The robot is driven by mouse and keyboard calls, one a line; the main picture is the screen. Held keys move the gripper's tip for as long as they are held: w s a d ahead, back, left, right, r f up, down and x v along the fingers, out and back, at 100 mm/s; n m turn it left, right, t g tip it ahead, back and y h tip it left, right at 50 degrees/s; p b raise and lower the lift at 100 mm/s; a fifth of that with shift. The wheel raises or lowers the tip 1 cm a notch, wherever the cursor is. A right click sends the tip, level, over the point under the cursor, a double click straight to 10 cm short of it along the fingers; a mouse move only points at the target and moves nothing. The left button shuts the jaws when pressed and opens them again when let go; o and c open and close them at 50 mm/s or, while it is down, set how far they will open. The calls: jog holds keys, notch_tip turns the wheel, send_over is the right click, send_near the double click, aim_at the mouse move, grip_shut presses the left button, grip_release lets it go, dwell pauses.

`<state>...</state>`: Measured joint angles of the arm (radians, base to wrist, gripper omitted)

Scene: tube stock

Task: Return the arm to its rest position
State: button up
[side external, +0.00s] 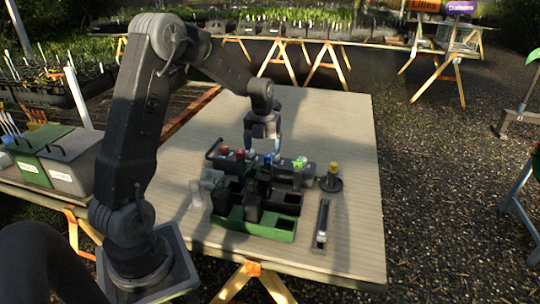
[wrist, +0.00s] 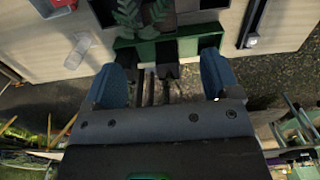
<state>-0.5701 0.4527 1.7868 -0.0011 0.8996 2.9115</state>
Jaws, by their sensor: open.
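My gripper (side external: 263,148) hangs over the back of the tube holders on the table, with its fingers pointing down. In the wrist view its two blue fingertips (wrist: 162,82) stand wide apart, with nothing held between them. A green tray (side external: 262,232) with black compartments sits in front of and below the gripper in the side view. The green tray also shows beyond the fingers in the wrist view (wrist: 187,47). A dark rack (side external: 308,181) holds several tubes with red, blue, white and green tops close below the gripper.
A yellow-topped item stands in a round black holder (side external: 331,184) right of the rack. A narrow dark tray (side external: 322,225) lies in front of it. Clear plastic pieces (side external: 207,183) lie to the left. The tabletop (side external: 345,125) is bare at the back and right. Lidded bins (side external: 70,160) stand left.

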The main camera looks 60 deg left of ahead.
jog(key=s+d+r+n+t, duration=0.1)
jog(key=s+d+r+n, duration=0.2)
jog(key=d+r+n, duration=0.35)
jog(key=s+d+r+n+t, duration=0.2)
jog(key=s+d+r+n, duration=0.1)
jog(key=d+r+n, duration=0.4)
jog(key=s+d+r+n+t, duration=0.1)
jog(key=s+d+n+t, duration=0.1)
jog(key=s+d+n, duration=0.8)
jog(key=s+n, duration=0.3)
jog(key=shift+d+t, duration=0.3)
jog(key=shift+d, duration=0.05)
jog(key=shift+w, duration=0.1)
jog(key=shift+c, duration=0.4)
